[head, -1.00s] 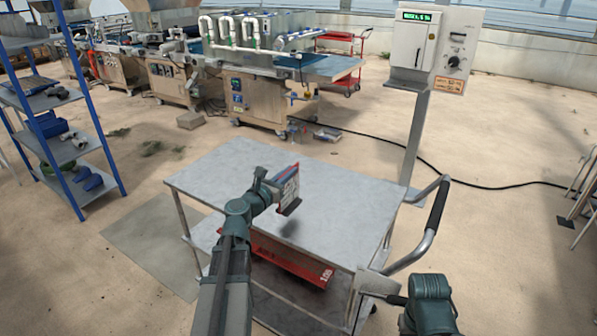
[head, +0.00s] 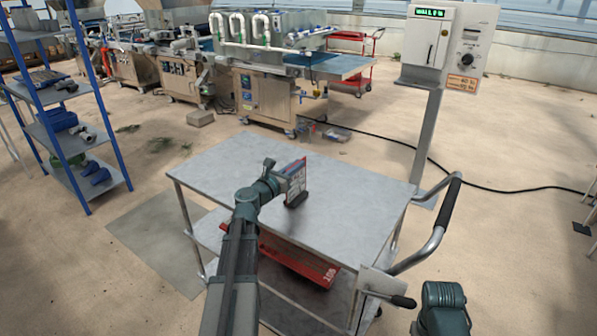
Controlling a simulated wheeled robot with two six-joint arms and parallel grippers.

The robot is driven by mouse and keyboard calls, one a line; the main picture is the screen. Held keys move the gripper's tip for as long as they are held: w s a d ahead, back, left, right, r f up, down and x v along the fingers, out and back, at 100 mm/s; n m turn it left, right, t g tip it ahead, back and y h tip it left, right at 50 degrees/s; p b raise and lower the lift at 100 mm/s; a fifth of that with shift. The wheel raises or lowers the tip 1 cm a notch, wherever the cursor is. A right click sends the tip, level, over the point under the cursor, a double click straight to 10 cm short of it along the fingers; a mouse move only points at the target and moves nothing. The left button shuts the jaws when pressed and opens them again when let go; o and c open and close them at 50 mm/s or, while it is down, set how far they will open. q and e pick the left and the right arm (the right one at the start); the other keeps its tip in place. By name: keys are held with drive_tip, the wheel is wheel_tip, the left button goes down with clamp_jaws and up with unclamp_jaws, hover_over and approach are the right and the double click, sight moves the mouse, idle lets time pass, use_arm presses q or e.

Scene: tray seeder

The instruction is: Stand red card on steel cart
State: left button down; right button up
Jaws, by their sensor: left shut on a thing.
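My left gripper (head: 280,181) is over the middle of the steel cart and is shut on the red card (head: 297,178). The card is upright, with a red border, a pale printed face and a dark foot at its lower edge. The foot is at or very close to the top of the steel cart (head: 345,205); I cannot tell whether it touches. The gripper hides the card's left part. Of my right arm only a link shows at the bottom right; its gripper is out of the picture.
The cart top is otherwise bare. A red item (head: 300,262) lies on its lower shelf. The cart's curved handle (head: 447,205) is at the right. A control box on a post (head: 440,50) stands behind it, and a blue shelf rack (head: 75,125) stands at the left.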

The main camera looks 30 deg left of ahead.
use_arm(q)
drive_tip(key=shift+r, duration=0.1)
drive_tip(key=shift+f, duration=0.2)
drive_tip(key=c, duration=1)
unclamp_jaws()
drive_tip(key=shift+r, duration=0.1)
drive_tip(key=shift+r, duration=0.25)
drive_tip(key=s, duration=0.8)
drive_tip(key=s+a, duration=0.1)
drive_tip(key=s, duration=0.3)
drive_tip(key=shift+f, duration=0.15)
